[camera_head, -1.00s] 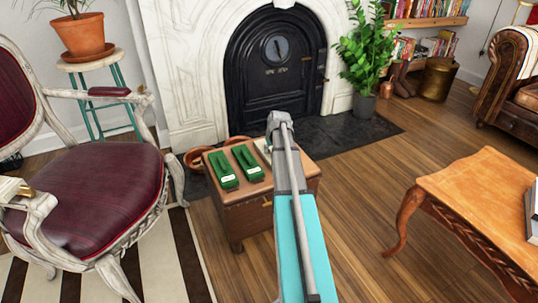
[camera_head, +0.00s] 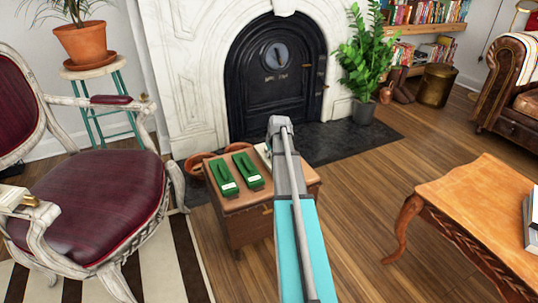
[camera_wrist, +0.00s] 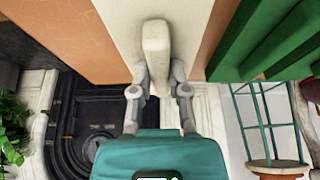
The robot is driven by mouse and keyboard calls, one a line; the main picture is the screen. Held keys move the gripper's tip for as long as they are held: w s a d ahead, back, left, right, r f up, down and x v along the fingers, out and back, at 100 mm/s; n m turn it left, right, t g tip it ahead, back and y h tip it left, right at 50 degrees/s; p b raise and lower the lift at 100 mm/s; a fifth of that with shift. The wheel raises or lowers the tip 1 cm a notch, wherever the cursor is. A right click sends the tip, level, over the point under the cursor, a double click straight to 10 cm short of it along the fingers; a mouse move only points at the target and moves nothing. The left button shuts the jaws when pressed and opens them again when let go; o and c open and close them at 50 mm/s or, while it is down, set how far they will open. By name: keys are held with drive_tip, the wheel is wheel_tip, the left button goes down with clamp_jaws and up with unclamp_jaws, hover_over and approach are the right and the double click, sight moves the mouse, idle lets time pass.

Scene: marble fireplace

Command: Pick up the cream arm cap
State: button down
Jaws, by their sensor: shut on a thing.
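The cream arm cap (camera_wrist: 152,16) shows in the wrist view as a pale slab with a raised, rounded grip. My gripper (camera_wrist: 159,88) is shut on that grip, with one finger on each side. In the head view, only a pale sliver of the cap (camera_head: 263,153) shows on the wooden chest, beside my arm. My arm hides the rest of it and my gripper there. I cannot tell whether the cap is clear of the chest top.
Two green caps with white labels, a left one (camera_head: 222,178) and a right one (camera_head: 247,170), lie on the chest (camera_head: 246,201). A burgundy armchair (camera_head: 90,205) stands left, an orange-brown table (camera_head: 470,205) right. Terracotta pots (camera_head: 194,163) sit behind the chest.

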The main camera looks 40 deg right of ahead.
drive_tip(key=p+v, duration=0.2)
drive_tip(key=v, duration=0.1)
drive_tip(key=s+p+v, duration=0.1)
drive_tip(key=p+v, duration=0.1)
drive_tip(key=a+p+v, duration=0.1)
drive_tip(key=p+v, duration=0.1)
drive_tip(key=v, duration=0.1)
drive_tip(key=shift+s+a+p, duration=0.1)
drive_tip(key=shift+s+p, duration=0.25)
drive_tip(key=shift+p, duration=0.05)
drive_tip(key=s+a+r+p, duration=0.3)
drive_tip(key=s, duration=0.5)
drive_tip(key=shift+s+a+r+p, duration=0.2)
drive_tip(key=shift+r+p, duration=0.1)
drive_tip(key=shift+r, duration=0.05)
drive_tip(key=shift+s, duration=0.15)
